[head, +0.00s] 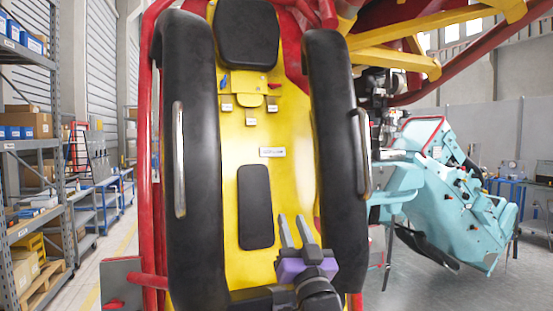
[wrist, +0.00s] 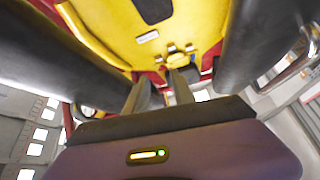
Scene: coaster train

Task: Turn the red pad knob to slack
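A small red knob or lever (head: 274,86) is on the yellow seat panel (head: 280,190), just below the black headrest pad (head: 247,35), on the right side of the yellow bracket. Its exact setting is too small to read. My gripper (head: 291,217) is low in front of the seat, right of the lower black back pad (head: 255,207) and well below the red knob. In the wrist view my gripper (wrist: 158,75) points toward the yellow panel (wrist: 105,35), its two fingers apart with nothing between them. Which red part there is the knob I cannot tell.
A small blue lever (head: 223,82) is on the bracket's left. Thick black shoulder restraints with metal handles (head: 179,160) flank the seat left and right. Free space lies between them.

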